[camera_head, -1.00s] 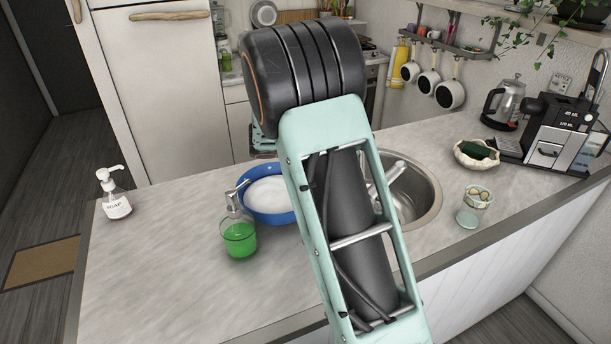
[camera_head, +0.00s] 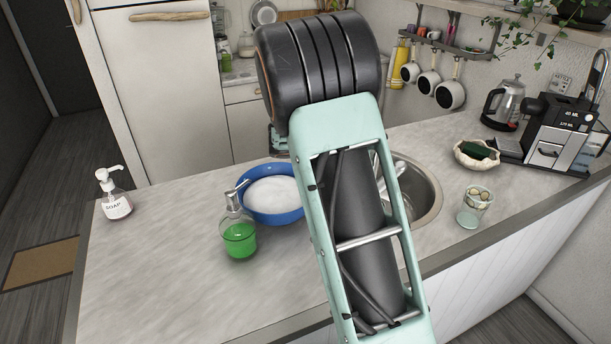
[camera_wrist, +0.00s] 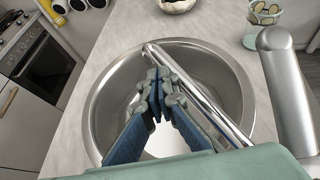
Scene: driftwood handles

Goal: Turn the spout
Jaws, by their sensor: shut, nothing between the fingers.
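The spout (camera_wrist: 205,98) is a shiny metal tube in the wrist view. It runs from the faucet body (camera_wrist: 288,92) at the right over the round steel sink (camera_wrist: 105,110). My gripper (camera_wrist: 157,85) is shut and empty, with its fingertips over the sink just left of the spout. I cannot tell whether the fingers touch the spout. In the head view my arm hides my gripper and part of the sink (camera_head: 432,190). A bit of the metal faucet (camera_head: 397,168) shows beside the arm.
On the counter (camera_head: 150,260) stand a blue bowl (camera_head: 290,214), a green soap dispenser (camera_head: 239,240), a white-labelled soap bottle (camera_head: 115,205), a glass jar (camera_head: 474,210), a shell-like dish (camera_head: 468,157), a kettle (camera_head: 502,105) and a coffee machine (camera_head: 556,135). The front-left counter is clear.

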